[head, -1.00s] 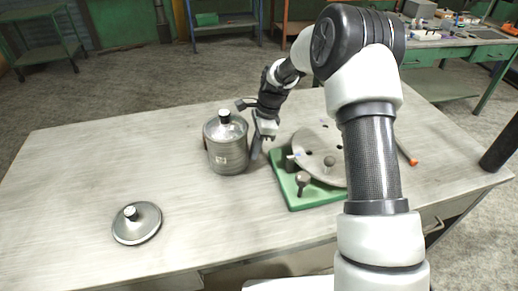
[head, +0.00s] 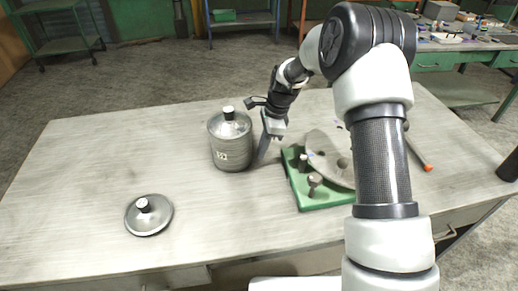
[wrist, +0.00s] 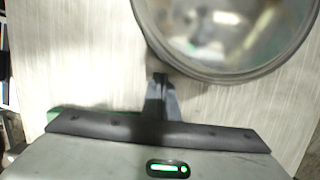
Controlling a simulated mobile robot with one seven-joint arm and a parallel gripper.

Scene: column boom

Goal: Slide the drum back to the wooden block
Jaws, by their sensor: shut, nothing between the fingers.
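The drum (head: 231,148) is a grey, ribbed cylinder with a shiny lid and black knob, upright on the table. A small white mark shows low on its front. In the wrist view the drum (wrist: 228,38) fills the upper right, seen from above. My gripper (head: 262,157) is shut and empty, pointing down just right of the drum; its fingertips (wrist: 160,80) show in the wrist view by the drum's rim. Whether they touch the drum I cannot tell. I cannot make out a wooden block; it may be hidden behind the drum.
A loose lid (head: 149,215) lies at the table's (head: 90,165) front left. Right of my gripper is a green base (head: 318,198) with pegs and a tilted grey disc (head: 325,155). An orange-tipped tool (head: 427,167) lies further right. The table left of the drum is clear.

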